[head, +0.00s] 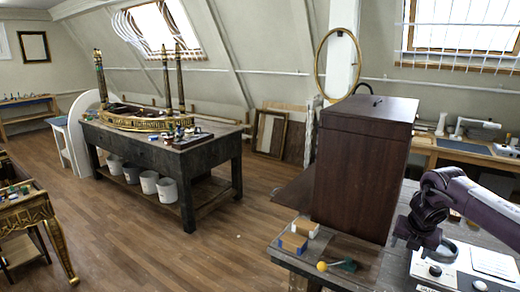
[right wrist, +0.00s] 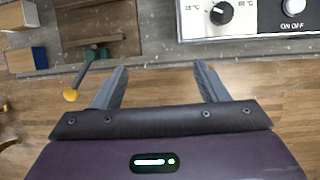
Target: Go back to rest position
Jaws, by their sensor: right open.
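My right arm comes in from the right in the head view, in dark purple. Its gripper (head: 418,242) is above the near worktable, beside the dark brown wooden case. In the right wrist view, the gripper (right wrist: 160,85) has its two grey fingers spread well apart with nothing between them. The table edge and wooden floor show beyond and below the fingers. My left gripper is not in view.
The near worktable (head: 345,270) bears the tall brown case (head: 362,165), small blocks (head: 293,243), a yellow-tipped tool (head: 322,266) and a white control box (head: 470,268) with knobs, close to my right gripper. A gilt piece (head: 135,120) stands on a dark bench. The floor between is clear.

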